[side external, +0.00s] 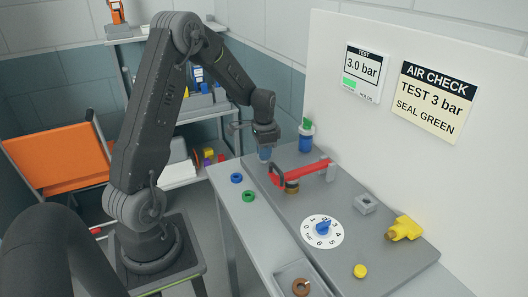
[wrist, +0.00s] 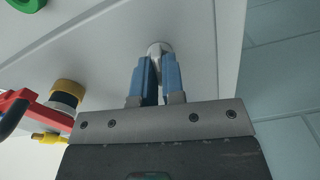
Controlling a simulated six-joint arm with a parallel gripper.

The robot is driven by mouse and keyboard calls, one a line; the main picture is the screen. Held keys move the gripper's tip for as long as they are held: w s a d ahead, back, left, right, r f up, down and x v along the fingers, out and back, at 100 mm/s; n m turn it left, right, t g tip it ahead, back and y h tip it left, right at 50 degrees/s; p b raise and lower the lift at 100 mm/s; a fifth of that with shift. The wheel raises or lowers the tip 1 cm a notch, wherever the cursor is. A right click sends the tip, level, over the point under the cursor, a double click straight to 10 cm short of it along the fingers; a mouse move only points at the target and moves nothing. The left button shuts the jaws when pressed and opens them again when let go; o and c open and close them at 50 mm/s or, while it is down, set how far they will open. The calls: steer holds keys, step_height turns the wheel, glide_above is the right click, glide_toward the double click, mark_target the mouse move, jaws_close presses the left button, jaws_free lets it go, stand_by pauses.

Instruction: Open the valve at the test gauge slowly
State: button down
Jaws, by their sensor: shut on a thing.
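My gripper (side external: 265,154) is low over the far left end of the grey board (side external: 340,262). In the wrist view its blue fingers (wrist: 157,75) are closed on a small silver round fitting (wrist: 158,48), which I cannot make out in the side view. The red lever (side external: 312,172) with a dark loop handle lies just right of my gripper, above a brass-ringed fitting (side external: 291,187). The red part also shows at the left of the wrist view (wrist: 14,103). A white dial (side external: 310,241) marked in bar has a blue knob (side external: 323,227). The test display (side external: 363,68) reads 3.0 bar with a green bar.
A yellow fitting (side external: 404,229), a grey block (side external: 365,204) and a yellow disc (side external: 360,271) are at the right. Blue (side external: 236,178) and green (side external: 249,196) rings lie at the left. An air check sign (side external: 437,102) hangs behind.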

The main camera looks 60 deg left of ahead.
steer(key=shift+n, duration=2.3)
steer(key=c, duration=1.2)
jaws_free()
step_height(320, 180, up, 14)
steer(key=shift+f, duration=0.1)
steer(key=shift+d, duration=0.1)
